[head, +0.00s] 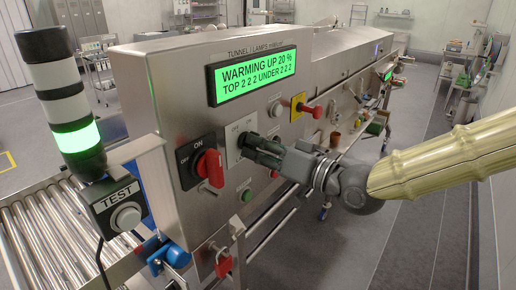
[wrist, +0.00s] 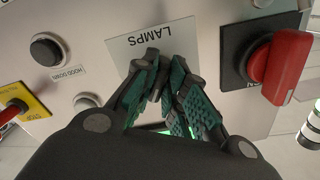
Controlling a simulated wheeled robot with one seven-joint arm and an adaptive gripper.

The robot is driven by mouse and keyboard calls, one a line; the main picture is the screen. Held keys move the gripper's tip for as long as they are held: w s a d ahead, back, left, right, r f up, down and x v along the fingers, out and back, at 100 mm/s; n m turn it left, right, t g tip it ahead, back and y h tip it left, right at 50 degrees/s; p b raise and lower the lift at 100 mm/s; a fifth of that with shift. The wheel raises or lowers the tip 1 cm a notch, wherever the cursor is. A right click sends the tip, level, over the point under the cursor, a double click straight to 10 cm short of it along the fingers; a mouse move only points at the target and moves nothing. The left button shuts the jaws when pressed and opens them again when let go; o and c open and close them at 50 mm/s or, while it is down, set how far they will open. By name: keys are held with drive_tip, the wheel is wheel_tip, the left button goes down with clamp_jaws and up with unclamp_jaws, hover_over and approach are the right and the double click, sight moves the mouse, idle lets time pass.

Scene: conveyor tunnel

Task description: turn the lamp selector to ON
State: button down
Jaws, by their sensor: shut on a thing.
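The lamp selector's light label plate (head: 234,133) is on the steel panel below the display, with small lettering along its top. In the wrist view the plate (wrist: 182,32) reads LAMPS, upside down. My gripper (head: 250,147) reaches the plate from the right, its fingers closed in on the selector. In the wrist view my gripper (wrist: 160,78) has both green-padded fingers drawn together over the plate. The selector knob is hidden by the fingers, so its position cannot be read. The green display (head: 252,76) reads WARMING UP 20 %, TOP 2 2 2 UNDER 2 2 2.
A red rotary switch (head: 210,168) on a black ON plate is just left of the selector. A red knob on a yellow plate (head: 299,106) is to the right. A dark round button (wrist: 47,50) sits beside the HOOD DOWN label. A TEST button box (head: 124,213) stands at left.

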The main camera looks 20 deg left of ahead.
drive_tip(key=shift+w+r, duration=0.1)
drive_tip(key=c, duration=1.5)
unclamp_jaws()
drive_tip(key=shift+o, duration=0.2)
drive_tip(key=shift+d, duration=0.1)
drive_tip(key=v, duration=1.2)
